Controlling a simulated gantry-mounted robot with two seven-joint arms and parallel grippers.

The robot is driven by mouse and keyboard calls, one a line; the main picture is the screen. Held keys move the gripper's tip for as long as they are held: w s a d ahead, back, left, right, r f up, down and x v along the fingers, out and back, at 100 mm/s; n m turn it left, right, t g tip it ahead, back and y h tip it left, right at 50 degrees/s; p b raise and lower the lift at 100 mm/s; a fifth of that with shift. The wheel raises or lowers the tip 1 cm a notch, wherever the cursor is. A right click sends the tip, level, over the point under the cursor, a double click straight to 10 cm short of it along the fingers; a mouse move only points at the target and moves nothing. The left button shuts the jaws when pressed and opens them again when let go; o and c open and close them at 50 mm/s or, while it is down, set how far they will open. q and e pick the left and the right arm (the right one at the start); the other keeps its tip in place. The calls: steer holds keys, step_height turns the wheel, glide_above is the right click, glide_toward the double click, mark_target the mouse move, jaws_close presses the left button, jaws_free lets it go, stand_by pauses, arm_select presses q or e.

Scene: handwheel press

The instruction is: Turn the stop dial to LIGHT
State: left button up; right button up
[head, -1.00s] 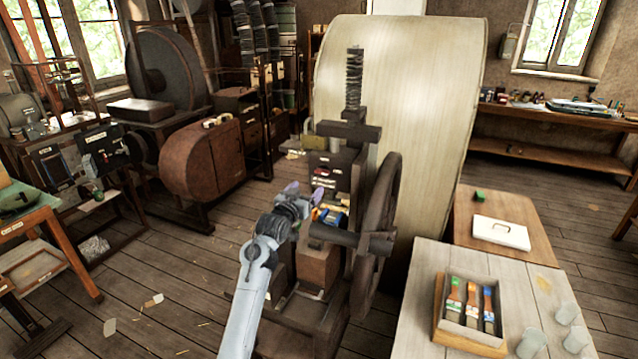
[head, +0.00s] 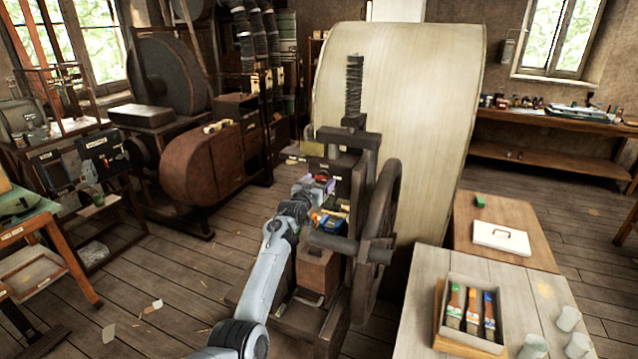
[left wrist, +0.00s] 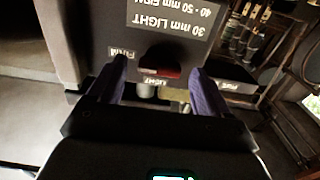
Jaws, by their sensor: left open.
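The press (head: 362,135) is a dark frame with a threaded screw and a large handwheel (head: 378,235) on its right side. My left gripper (head: 321,183) reaches in at the press's left side, its purple fingers partly hidden. In the left wrist view its two fingers (left wrist: 158,74) are apart, in front of a dark panel. A red part (left wrist: 163,71), perhaps the stop dial, shows between the fingertips. A LIGHT label (left wrist: 150,81) lies just below it and a FIRM label (left wrist: 121,52) to its left. The dial's setting and any contact are unclear. My right gripper is not in view.
An upside-down notice (left wrist: 160,20) reads 30 mm LIGHT, 40-50 mm FIRM. A brown box (head: 317,270) sits low on the press.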

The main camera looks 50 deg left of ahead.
arm_select(q)
steer(key=shift+w, duration=0.15)
steer(key=c, duration=1)
steer(key=shift+c, duration=0.2)
